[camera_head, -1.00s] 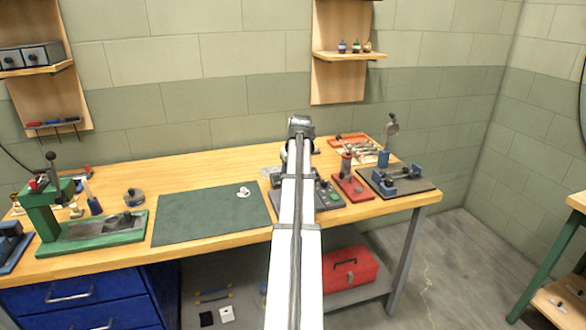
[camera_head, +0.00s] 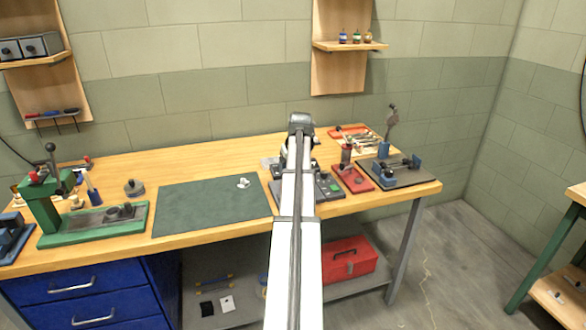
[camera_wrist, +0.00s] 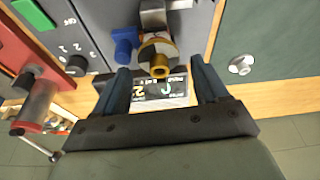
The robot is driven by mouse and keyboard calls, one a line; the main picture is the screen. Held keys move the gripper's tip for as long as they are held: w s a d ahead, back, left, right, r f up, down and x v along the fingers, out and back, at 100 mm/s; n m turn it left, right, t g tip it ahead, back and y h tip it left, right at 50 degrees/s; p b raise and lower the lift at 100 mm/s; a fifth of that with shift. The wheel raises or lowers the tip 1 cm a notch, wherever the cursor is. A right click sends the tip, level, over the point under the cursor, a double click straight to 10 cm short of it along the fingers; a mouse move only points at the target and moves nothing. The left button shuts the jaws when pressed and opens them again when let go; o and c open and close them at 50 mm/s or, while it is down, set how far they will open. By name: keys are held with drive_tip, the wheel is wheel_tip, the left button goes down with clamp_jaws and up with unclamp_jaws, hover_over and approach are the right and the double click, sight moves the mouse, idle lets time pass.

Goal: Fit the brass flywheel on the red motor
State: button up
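My gripper (camera_wrist: 160,68) is open, with its two dark fingers apart and nothing clamped between them. I cannot tell whether this brass piece is the flywheel. The red motor is not clearly identifiable. A red base with an upright post (camera_head: 350,177) stands on the bench, right of the grey unit; its red plate (camera_wrist: 30,45) shows at the left of the wrist view. In the head view my arm hides the gripper.
A green mat (camera_head: 205,208) with a small pale metal piece (camera_head: 243,183) lies left of my arm. A green press (camera_head: 42,215) stands farther left. A dark plate with blue fixtures (camera_head: 395,172) and a red tray (camera_head: 352,133) sit at right. Bare wood lies behind the mat.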

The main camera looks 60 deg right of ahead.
drive_tip(key=shift+o, duration=0.7)
drive_tip(key=v, duration=1.4)
drive_tip(key=shift+f, duration=0.1)
